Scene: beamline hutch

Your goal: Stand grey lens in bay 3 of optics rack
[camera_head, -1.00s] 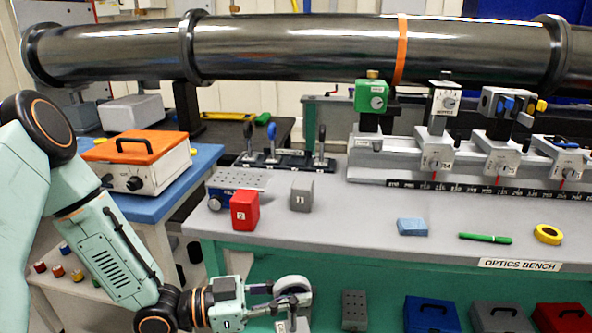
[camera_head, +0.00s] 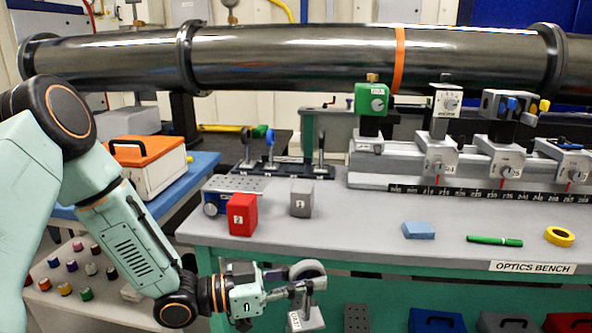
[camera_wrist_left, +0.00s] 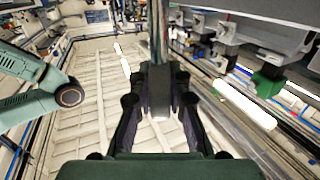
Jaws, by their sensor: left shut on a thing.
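My left gripper (camera_head: 303,285) is shut on the grey lens (camera_head: 307,269), a round grey disc on a stem with a square labelled base (camera_head: 306,321). It holds the lens roughly upright in front of the bench's front edge, clear of the bench top. In the left wrist view the grey lens (camera_wrist_left: 160,90) shows edge-on between the fingers. The optics rack (camera_head: 283,169) is the low black strip at the back left of the bench. Three upright pieces stand in it, one with a blue top; a gap shows between the blue one and the rightmost. My right gripper is out of view.
A red block (camera_head: 242,214), a grey block (camera_head: 301,198) and a perforated plate (camera_head: 238,184) stand in front of the rack. A blue pad (camera_head: 418,230), green pen (camera_head: 494,241) and yellow tape (camera_head: 559,236) lie rightward. The bench middle is clear. A dark pipe (camera_head: 300,55) runs overhead.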

